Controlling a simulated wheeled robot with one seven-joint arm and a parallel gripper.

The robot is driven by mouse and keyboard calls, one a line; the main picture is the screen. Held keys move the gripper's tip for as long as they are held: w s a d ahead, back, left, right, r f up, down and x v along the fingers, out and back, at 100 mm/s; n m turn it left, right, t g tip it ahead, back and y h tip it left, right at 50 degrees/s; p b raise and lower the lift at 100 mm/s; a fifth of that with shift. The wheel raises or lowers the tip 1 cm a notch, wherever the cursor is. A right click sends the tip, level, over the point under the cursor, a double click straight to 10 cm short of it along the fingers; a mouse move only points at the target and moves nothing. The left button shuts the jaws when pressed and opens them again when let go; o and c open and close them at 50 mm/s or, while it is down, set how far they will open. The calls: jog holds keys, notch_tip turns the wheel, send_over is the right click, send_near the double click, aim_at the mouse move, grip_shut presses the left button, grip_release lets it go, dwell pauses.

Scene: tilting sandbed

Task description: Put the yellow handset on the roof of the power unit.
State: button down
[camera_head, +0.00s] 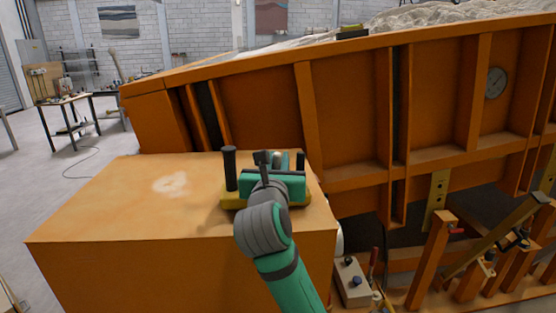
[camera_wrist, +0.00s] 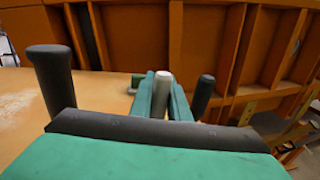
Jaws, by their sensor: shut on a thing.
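The yellow handset (camera_head: 233,203) shows on both sides of my gripper (camera_head: 277,170) in the head view, over the right part of the power unit's roof (camera_head: 110,200). A black upright post rises at its left end and a shorter one at its right; both posts (camera_wrist: 52,80) also show in the wrist view. My teal fingers (camera_wrist: 162,98) are shut on a pale grey stub between the posts, which appears to belong to the handset. My gripper hides the handset's middle. I cannot tell whether its underside touches the roof.
The tilted orange sandbed (camera_head: 260,100) stands close behind the power unit. The roof's left part is bare except for a pale worn patch (camera_head: 170,184). A grey control box (camera_head: 351,282) and orange posts stand at the lower right. A workbench (camera_head: 68,105) is far left.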

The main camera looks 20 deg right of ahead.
jog(key=shift+f, duration=0.5)
jog(key=c, duration=1.6)
grip_release()
